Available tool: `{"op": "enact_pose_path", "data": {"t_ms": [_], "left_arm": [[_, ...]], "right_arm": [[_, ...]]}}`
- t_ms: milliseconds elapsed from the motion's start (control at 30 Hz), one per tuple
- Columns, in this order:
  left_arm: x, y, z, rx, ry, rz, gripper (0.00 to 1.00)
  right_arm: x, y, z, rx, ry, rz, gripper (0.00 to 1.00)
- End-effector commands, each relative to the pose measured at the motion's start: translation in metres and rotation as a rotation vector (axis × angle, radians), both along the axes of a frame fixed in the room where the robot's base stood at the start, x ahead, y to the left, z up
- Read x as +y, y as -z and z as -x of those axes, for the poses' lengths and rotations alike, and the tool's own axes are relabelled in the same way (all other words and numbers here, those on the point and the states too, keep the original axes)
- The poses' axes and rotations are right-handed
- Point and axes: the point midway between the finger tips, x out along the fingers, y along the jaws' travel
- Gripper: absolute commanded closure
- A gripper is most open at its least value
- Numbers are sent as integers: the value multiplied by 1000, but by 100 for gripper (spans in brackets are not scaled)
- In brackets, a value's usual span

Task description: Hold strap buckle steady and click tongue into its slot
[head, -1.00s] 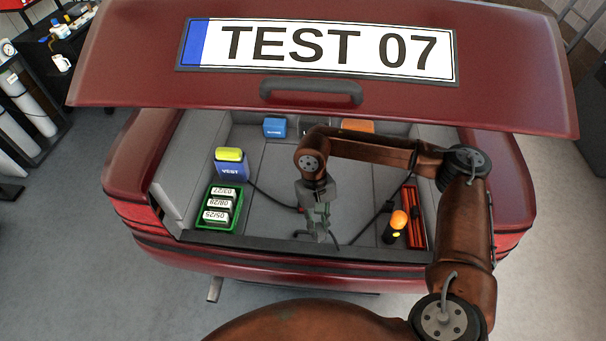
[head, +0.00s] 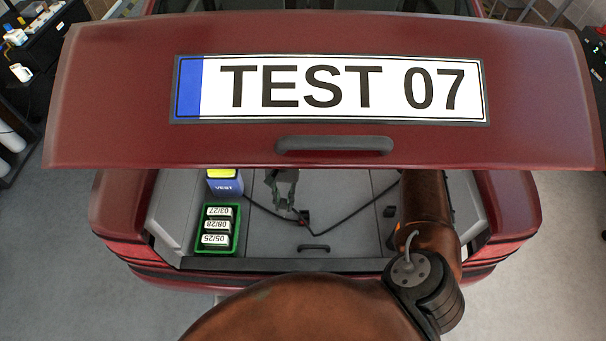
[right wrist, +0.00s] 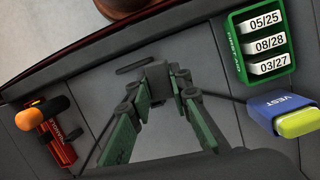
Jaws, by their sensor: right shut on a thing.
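The dark buckle (head: 306,214), with a little red on it, lies over the grey trunk floor at the end of the left strap (head: 262,207). A second strap (head: 350,208) runs in from the right to the same place. My right gripper (head: 288,208) is shut there on the tongue of that strap; the lid cuts off the view above it. In the right wrist view its green fingers (right wrist: 166,88) close together beside the left strap (right wrist: 222,98). The tongue is mostly hidden, and I cannot tell whether it sits in the slot. My left gripper is out of view.
The raised red lid (head: 130,110) overhangs the trunk. A green crate of boxes (head: 217,250) and a blue vest pack (head: 225,186) stand at the left. A floor handle (head: 313,247) is nearby. The right wrist view shows an orange-topped torch (right wrist: 36,116) and a red case (right wrist: 62,153).

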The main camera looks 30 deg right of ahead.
Motion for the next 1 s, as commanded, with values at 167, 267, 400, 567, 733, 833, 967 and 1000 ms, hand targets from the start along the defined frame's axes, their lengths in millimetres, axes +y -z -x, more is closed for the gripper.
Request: {"op": "enact_pose_path", "data": {"t_ms": [167,267,400,567,733,833,967,1000], "left_arm": [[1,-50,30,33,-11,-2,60],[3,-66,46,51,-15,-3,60],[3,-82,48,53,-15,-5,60],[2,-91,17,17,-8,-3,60],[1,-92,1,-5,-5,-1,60],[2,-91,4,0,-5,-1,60],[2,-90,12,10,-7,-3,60],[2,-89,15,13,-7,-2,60]], "right_arm": [[-32,4,-30,8,620,3,100],[-55,14,-42,9,923,6,100],[-86,27,-49,7,1238,8,100],[-107,36,-51,4,1424,9,100],[-111,39,-52,4,1465,8,100],[-110,40,-52,4,1463,9,100],[-110,40,-52,4,1462,9,100],[-110,40,-52,4,1461,9,100]]}}
